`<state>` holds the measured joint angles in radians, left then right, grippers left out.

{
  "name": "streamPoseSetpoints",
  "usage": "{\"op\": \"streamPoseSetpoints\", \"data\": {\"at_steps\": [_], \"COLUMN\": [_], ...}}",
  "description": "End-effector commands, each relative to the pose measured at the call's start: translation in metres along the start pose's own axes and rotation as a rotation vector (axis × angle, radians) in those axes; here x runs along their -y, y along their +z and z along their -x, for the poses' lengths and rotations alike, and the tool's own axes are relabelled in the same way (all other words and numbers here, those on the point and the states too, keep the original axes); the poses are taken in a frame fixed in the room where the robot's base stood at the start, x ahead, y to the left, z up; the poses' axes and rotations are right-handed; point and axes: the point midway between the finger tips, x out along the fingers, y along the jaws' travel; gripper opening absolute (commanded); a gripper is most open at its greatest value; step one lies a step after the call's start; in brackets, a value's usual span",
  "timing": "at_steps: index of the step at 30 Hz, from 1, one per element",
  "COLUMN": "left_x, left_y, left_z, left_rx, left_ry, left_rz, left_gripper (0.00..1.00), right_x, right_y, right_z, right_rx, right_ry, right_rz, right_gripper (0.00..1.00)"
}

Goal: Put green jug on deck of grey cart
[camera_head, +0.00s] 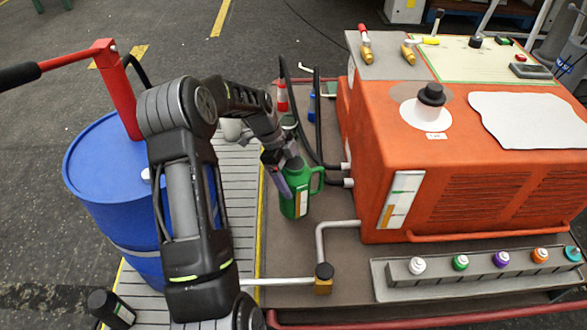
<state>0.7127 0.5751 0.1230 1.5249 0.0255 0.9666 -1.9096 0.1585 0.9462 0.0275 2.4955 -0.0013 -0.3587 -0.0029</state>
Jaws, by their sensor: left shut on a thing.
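The green jug (297,203) with a white and yellow label is upright over the left part of the cart's grey-brown deck (284,251). My left gripper (288,168) comes down from above and is shut on the jug at its top. The arm and gripper hide part of the jug's top. Its handle points right. I cannot tell whether the jug's bottom touches the deck. My right gripper is not in view.
A blue drum (100,170) with a red pump (118,95) stands left. An orange machine (462,165) fills the cart's right side. Black hoses (318,120), a red-and-white bottle (282,97) and a blue bottle (312,105) are behind the jug. A grey pipe (320,250) stands in front.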

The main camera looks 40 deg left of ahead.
Motion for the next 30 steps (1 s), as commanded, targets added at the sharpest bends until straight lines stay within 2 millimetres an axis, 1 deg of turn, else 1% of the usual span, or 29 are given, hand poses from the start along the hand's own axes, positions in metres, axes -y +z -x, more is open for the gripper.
{"op": "streamPoseSetpoints", "data": {"at_steps": [3, 13, 22, 25, 30], "left_x": [0.002, 0.002, 0.001, 0.002, 0.002], "left_y": [0.002, 0.003, 0.016, 0.017, 0.017], "left_z": [-0.006, -0.008, -0.037, -0.041, -0.041], "left_rx": [-0.001, -0.001, 0.0, 0.0, 0.0], "left_ry": [-0.003, -0.004, -0.003, -0.004, -0.004], "left_rz": [-0.001, -0.001, 0.001, 0.0, -0.001], "left_gripper": [0.11, 0.11, 0.11, 0.11, 0.11], "right_x": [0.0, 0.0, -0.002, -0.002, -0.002], "right_y": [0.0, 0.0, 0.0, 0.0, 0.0], "right_z": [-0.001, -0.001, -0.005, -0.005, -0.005], "right_rx": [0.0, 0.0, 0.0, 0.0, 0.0], "right_ry": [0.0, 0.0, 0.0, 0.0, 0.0], "right_rz": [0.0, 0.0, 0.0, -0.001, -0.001], "right_gripper": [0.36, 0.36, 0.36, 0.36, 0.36]}}
